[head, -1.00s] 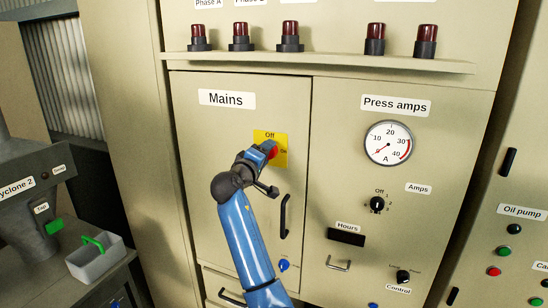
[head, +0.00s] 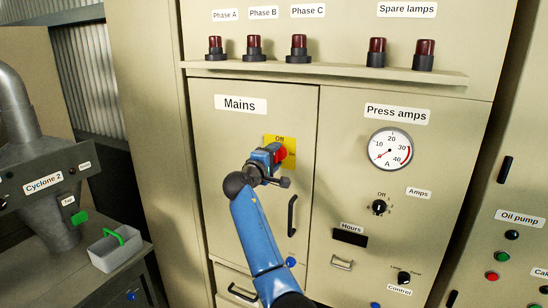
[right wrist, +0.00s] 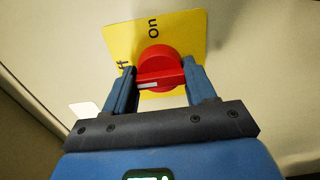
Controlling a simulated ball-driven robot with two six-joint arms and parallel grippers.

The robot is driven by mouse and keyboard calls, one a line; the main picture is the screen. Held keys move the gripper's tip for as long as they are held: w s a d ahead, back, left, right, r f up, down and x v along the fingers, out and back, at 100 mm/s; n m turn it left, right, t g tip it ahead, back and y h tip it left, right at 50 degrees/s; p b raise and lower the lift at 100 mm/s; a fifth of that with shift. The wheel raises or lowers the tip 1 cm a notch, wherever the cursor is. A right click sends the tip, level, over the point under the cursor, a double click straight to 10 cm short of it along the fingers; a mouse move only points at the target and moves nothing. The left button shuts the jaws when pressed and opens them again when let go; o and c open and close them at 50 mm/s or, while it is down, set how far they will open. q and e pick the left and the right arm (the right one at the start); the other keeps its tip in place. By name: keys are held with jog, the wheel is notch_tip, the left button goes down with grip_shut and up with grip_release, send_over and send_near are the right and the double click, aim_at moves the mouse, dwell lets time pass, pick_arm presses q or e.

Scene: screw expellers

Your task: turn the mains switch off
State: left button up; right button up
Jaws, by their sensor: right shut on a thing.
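The mains switch is a red rotary knob (head: 282,154) on a yellow plate (head: 291,143), fixed to the cabinet door under the "Mains" label (head: 240,105). In the head view, "Off" is at the plate's top and "On" is mostly hidden. My right gripper (head: 274,152) is at the knob and hides part of it. In the right wrist view, my right gripper (right wrist: 163,82) is shut on the red knob (right wrist: 160,72), one finger at each end of its raised bar. The bar's white mark lies on its left half, towards the partly hidden "Off" lettering. My left gripper is out of view.
A black door handle (head: 292,216) is below the switch. Dark red lamps (head: 299,48) stand on a ledge above. The press amps meter (head: 390,149) and knobs are to the right. A grey caddy (head: 115,248) with a green handle sits at lower left.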

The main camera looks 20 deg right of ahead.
jog(key=shift+d+f, duration=0.1)
jog(key=o, duration=1.3)
jog(key=shift+c, duration=0.2)
jog(key=shift+o, duration=1.1)
jog(key=shift+s+d, duration=0.1)
jog(key=shift+d, duration=0.05)
jog(key=shift+s+a+b, duration=0.3)
jog(key=shift+a+b, duration=0.05)
jog(key=shift+a, duration=0.3)
jog(key=b+v, duration=0.3)
jog(key=v, duration=0.6)
jog(key=shift+s+b, duration=0.3)
jog(key=shift+b, duration=0.05)
